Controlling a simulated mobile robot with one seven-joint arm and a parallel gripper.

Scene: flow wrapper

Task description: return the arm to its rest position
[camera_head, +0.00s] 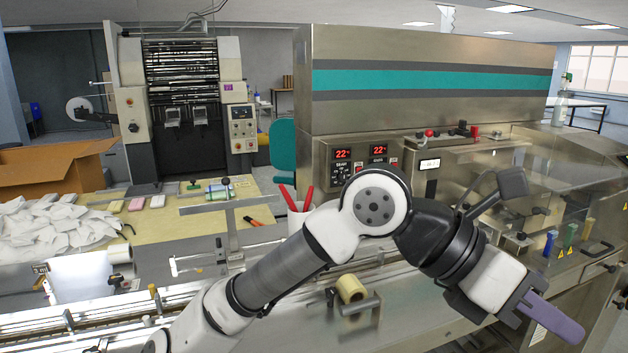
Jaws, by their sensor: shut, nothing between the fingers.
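My white and grey arm reaches up from the bottom left, bends at a high elbow in the middle, and slopes down to the right. My gripper (556,322) is at the lower right, pointing down and right. Its purple-grey fingers are together, with nothing seen between them. It hangs in front of the clear-covered section of the flow wrapper (440,82); I cannot tell how far it is from the machine's front. The arm hides part of the machine's bed.
The infeed conveyor (75,325) runs along the lower left. A red-handled tool holder (298,214) stands near my elbow. A table (165,226) with crumpled white material (50,228) and a cardboard box (55,168) are at left.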

